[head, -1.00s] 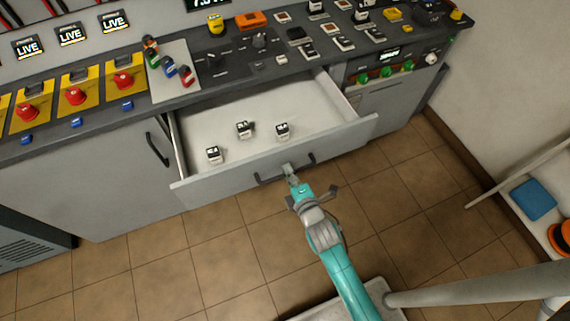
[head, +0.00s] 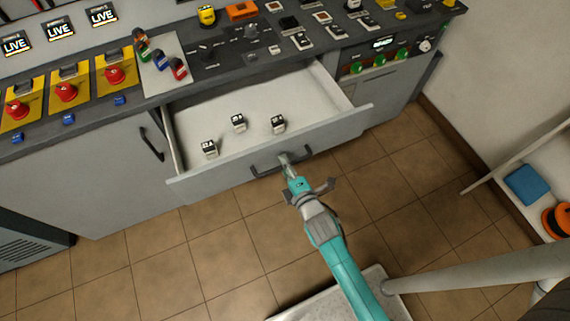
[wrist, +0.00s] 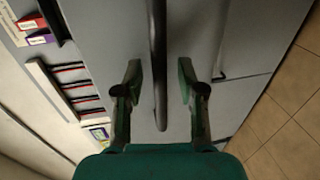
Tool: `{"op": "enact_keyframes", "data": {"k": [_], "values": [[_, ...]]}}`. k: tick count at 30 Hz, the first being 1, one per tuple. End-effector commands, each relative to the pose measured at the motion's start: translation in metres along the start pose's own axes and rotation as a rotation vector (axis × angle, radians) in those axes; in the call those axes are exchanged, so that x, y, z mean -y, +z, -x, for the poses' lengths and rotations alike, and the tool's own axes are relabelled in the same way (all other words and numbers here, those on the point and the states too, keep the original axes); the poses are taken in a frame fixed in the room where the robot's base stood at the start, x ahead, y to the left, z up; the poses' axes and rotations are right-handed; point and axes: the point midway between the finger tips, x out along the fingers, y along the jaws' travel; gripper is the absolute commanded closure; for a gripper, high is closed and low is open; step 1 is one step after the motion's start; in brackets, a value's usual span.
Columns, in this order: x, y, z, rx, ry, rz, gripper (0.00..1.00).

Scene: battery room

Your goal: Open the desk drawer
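The desk drawer (head: 335,133) is pulled well out from the grey desk in the head view. Its pale interior shows, with three small white-and-black blocks (head: 238,122) on its floor. The dark bar handle (head: 262,173) is on the drawer front. My gripper (head: 286,160) is at the middle of this handle. In the wrist view the handle bar (wrist: 157,60) runs between the two fingers of my gripper (wrist: 159,85), with a visible gap on each side. The fingers are apart and do not appear to press on it.
A closed cabinet door with a dark handle (head: 152,144) is left of the drawer. The desk top carries red switches (head: 66,92), a panel and small modules. A low shelf with a blue item (head: 527,184) stands at the right.

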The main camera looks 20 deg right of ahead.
Motion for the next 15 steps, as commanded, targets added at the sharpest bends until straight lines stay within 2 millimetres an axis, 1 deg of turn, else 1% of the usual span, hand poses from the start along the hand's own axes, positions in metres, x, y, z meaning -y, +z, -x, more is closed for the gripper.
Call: {"op": "enact_keyframes", "data": {"k": [5,15], "values": [[0.001,0.0,0.025,-0.001,-0.003,0.001,0.61],[0.001,0.0,0.083,-0.001,-0.003,0.001,0.61]]}}
